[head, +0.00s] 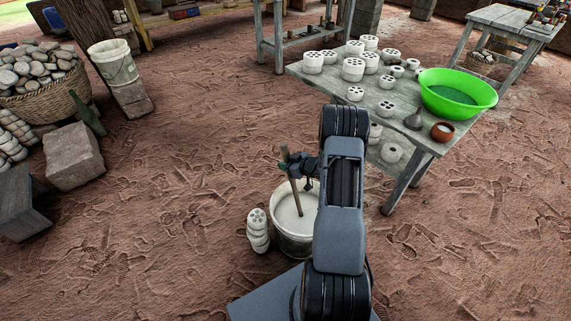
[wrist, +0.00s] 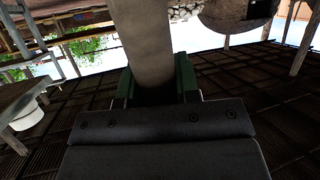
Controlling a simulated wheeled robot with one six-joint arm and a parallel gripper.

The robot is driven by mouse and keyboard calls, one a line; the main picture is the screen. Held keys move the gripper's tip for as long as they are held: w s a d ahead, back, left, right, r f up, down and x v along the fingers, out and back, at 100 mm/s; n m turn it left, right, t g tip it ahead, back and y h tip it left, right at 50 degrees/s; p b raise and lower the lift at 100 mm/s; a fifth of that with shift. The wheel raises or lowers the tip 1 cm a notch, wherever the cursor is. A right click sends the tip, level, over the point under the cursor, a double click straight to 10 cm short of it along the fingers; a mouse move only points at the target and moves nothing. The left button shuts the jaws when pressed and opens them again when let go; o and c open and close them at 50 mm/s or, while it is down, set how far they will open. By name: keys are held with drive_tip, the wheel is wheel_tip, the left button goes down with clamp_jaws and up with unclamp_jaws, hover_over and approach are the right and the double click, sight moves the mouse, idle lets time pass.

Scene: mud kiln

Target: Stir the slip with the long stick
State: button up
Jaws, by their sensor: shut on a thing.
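A long brown stick (head: 296,191) stands slightly tilted, its lower end in a white bucket (head: 310,244) on the ground. Pale slip (head: 288,213) fills part of the bucket, and the stick's lower tip reaches it. My gripper (head: 291,166) is shut on the stick near its upper part, above the bucket's rim. In the wrist view the stick (wrist: 142,40) runs up between the green-padded fingers of my gripper (wrist: 157,82). My arm hides the right part of the bucket.
A stack of white perforated pieces (head: 257,230) stands against the bucket's left. A wooden table (head: 400,122) with several white pieces and a green basin (head: 457,93) is at right. Another bucket (head: 113,66) and a basket (head: 52,101) stand at left.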

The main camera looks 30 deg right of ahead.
drive_tip(key=shift+r+p, duration=6.1)
drive_tip(key=shift+r, duration=2)
drive_tip(key=shift+r+p, duration=2)
drive_tip(key=shift+r, duration=0.35)
